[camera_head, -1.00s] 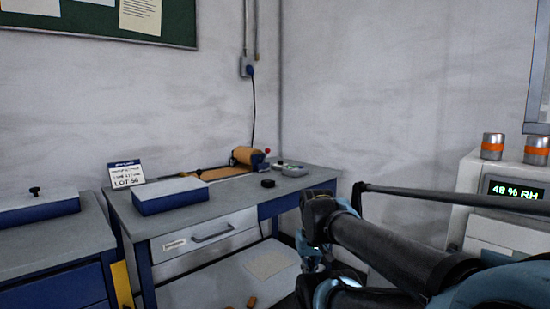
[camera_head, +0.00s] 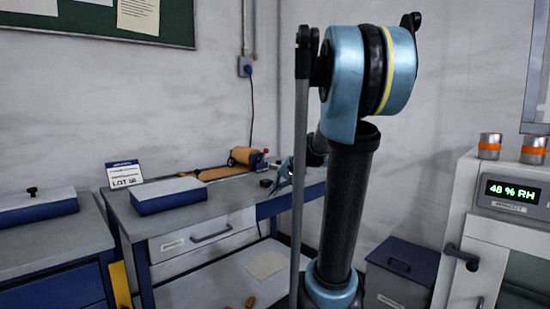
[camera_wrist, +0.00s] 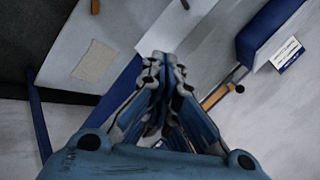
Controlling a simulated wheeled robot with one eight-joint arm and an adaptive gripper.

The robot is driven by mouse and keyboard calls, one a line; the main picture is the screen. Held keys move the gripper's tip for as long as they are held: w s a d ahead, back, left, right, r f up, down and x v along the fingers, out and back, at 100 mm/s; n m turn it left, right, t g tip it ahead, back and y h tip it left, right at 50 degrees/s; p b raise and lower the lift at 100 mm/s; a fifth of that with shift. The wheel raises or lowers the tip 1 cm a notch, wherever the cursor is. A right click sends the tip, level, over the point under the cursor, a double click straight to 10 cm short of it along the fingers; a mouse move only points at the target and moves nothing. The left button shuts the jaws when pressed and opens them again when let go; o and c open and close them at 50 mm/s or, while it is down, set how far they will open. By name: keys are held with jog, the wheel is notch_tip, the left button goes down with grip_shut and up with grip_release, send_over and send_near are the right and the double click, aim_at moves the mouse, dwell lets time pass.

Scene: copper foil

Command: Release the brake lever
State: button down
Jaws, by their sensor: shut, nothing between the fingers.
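The copper foil roll (camera_head: 243,155) sits at the back right of the middle bench in the head view. A small blue unit (camera_head: 258,162) with a red knob (camera_head: 266,151) is at its right end; this knob looks like the brake lever, but its exact position is too small to tell. My gripper (camera_head: 273,187) is at the bench's right front side, to the right of and nearer than the roll, partly hidden behind my arm. In the wrist view, my gripper (camera_wrist: 166,62) is shut and empty. A brown strip (camera_wrist: 216,95) shows beyond the fingers; the lever cannot be made out there.
A blue box with a grey lid (camera_head: 170,196) and the LOT card (camera_head: 125,173) stand on the bench (camera_head: 215,200). My arm blocks the middle.

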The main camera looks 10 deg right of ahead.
jog(key=w+d+r+m+t+y, duration=0.1)
jog(key=w+d+r, duration=0.1)
jog(key=w, duration=0.6)
jog(key=w+d+r+m+t+y, duration=0.1)
jog(key=w+d+r+m+t, duration=0.1)
jog(key=w, duration=0.7)
jog(key=w+d+r+m+t+y, duration=0.1)
jog(key=w+d+r+y, duration=0.1)
jog(key=w, duration=0.6)
jog(key=w+d+f+m+t, duration=0.1)
jog(key=w+d+m, duration=0.1)
jog(key=w+d, duration=0.3)
jog(key=w+d+f+m+t, duration=0.1)
jog(key=w+d+t, duration=0.1)
jog(key=w+d, duration=0.2)
jog(key=w+d+f+m+t+y, duration=0.1)
jog(key=w+d+m+t, duration=0.1)
jog(key=w+d, duration=0.3)
jog(key=shift+w+d+m, duration=0.15)
jog(key=shift+w+d, duration=0.05)
jog(key=shift+w, duration=0.75)
jog(key=shift+w+d+m, duration=0.15)
jog(key=shift+w, duration=0.8)
jog(key=shift+a, duration=0.1)
jog(key=x, duration=2)
jog(key=shift+r, duration=0.1)
